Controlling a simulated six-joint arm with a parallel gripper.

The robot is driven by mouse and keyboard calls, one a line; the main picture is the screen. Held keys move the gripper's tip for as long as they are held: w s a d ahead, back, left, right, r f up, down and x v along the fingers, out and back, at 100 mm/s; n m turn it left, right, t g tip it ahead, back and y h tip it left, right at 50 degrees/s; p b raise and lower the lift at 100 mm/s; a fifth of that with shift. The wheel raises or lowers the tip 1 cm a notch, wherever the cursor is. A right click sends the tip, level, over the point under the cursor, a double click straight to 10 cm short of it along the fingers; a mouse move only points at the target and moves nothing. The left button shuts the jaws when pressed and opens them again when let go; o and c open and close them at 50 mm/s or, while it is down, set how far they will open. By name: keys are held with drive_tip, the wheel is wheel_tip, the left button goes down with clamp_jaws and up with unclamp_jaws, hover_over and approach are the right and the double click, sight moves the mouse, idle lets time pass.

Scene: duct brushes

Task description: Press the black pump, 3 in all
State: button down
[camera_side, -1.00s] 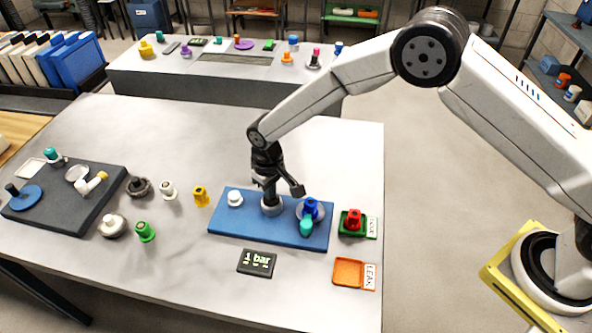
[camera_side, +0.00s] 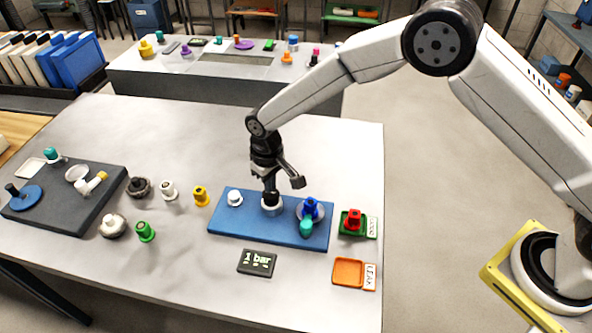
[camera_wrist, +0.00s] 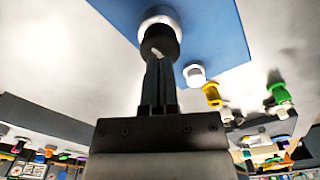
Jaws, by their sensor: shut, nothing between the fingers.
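The black pump (camera_side: 271,198) stands upright in a pale collar on the blue board (camera_side: 232,236). Its black top shows above the collar. My gripper (camera_side: 269,187) points down over the pump, with its shut fingertips at or just above the black top; I cannot tell whether they touch. In the wrist view the fingers (camera_wrist: 160,62) end at the black pump (camera_wrist: 160,42), with the white collar beyond it. A dark display (camera_side: 257,263) in front of the board reads "1 bar".
A white knob (camera_side: 235,197) is left of the pump on the board. A blue and teal fitting (camera_side: 308,216) is close on its right. A red part (camera_side: 353,221) sits in a green tray, with an orange tray (camera_side: 349,272) nearer. Loose yellow, white and green fittings stand left.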

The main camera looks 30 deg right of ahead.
drive_tip(key=shift+f, duration=1.25)
idle(0.5)
drive_tip(key=shift+r, duration=1.25)
drive_tip(key=shift+f, duration=1.45)
drive_tip(key=shift+r, duration=1.45)
